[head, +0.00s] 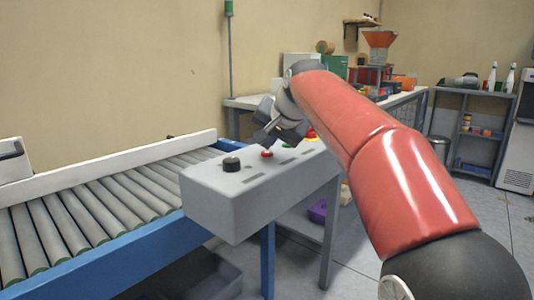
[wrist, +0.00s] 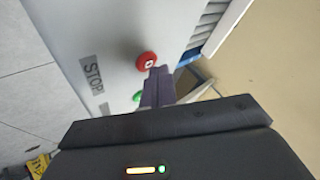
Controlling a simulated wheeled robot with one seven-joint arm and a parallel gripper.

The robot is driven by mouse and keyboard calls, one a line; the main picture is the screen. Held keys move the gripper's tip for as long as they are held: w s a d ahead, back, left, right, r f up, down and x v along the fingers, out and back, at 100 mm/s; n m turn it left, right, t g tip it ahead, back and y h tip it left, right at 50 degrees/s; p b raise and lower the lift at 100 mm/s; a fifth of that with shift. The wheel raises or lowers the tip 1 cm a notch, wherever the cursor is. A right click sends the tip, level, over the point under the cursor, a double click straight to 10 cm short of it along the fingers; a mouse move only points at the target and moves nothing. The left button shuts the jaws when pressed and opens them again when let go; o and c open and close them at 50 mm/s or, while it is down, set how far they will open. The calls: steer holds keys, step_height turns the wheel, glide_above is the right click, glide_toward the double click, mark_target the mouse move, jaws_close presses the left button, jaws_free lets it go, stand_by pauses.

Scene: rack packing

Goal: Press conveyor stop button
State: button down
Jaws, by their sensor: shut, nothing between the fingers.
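The grey control box (head: 235,192) stands beside the conveyor and carries a row of controls. A red button (head: 266,154) is on its top; in the wrist view a red button (wrist: 146,61) sits across from a "STOP" label (wrist: 92,74). A green button (wrist: 136,97) is partly hidden by my fingers. My gripper (head: 264,140) is above the box top with its fingers angled down near the red button. In the wrist view the closed fingertips (wrist: 159,73) appear right beside the red button's edge; I cannot tell whether they touch.
A black knob (head: 231,164) is at the box's near end, and a red and yellow control (head: 311,134) is at the far end, partly behind my arm. The roller conveyor (head: 95,208) runs along the left. A workbench with equipment stands behind.

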mark_target(269, 154)
steer(key=shift+f, duration=0.4)
stand_by(0.5)
steer(key=shift+r, duration=0.1)
steer(key=shift+r+p, duration=0.65)
steer(key=shift+r, duration=0.05)
step_height(269, 154, up, 5)
steer(key=p, duration=0.5)
steer(key=shift+r, duration=0.1)
stand_by(0.4)
